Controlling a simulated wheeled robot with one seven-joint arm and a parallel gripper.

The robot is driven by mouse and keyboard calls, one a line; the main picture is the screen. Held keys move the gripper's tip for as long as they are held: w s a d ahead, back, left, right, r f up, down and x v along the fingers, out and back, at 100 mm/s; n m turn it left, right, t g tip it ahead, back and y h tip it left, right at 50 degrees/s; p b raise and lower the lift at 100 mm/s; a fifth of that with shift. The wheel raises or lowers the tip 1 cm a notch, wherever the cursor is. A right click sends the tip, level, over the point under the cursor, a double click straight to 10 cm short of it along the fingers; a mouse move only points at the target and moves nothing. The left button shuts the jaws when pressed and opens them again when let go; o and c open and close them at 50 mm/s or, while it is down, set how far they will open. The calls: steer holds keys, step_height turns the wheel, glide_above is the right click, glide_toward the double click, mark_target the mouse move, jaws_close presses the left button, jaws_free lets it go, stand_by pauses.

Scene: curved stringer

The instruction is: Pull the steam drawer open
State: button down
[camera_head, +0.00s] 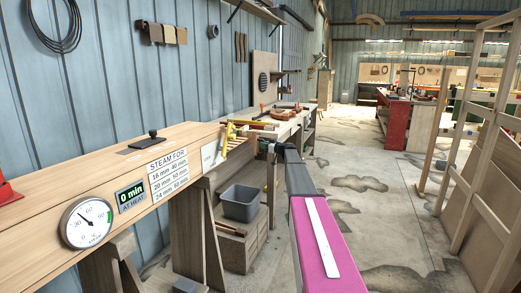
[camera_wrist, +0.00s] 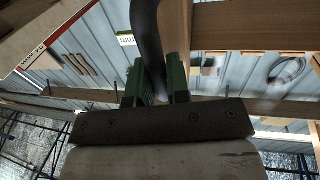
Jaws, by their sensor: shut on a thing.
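The steam box (camera_head: 130,175) is a long pale wooden box on the left in the head view, with a gauge, a "0 min at heat" display and a "STEAM FOR" label. A white panel (camera_head: 212,153) shows at its far right end. My gripper (camera_head: 268,146) is just beyond that end, small and partly hidden by my arm. In the wrist view my gripper's green fingers (camera_wrist: 158,84) are shut on a dark curved handle (camera_wrist: 147,30), which runs up out of the picture. The head view does not show clearly whether the drawer stands open.
A grey bin (camera_head: 240,203) stands on a wooden crate below the box's end. A workbench with tools (camera_head: 285,118) runs along the wall behind. A wooden frame (camera_head: 480,150) stands at the right. The stained floor between (camera_head: 400,185) is clear.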

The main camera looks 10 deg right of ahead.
steer(key=shift+w+d, duration=0.5)
steer(key=shift+w, duration=0.2)
steer(key=c, duration=1.1)
jaws_free()
steer(key=shift+s, duration=0.1)
steer(key=v, duration=1)
steer(key=shift+s+d, duration=0.25)
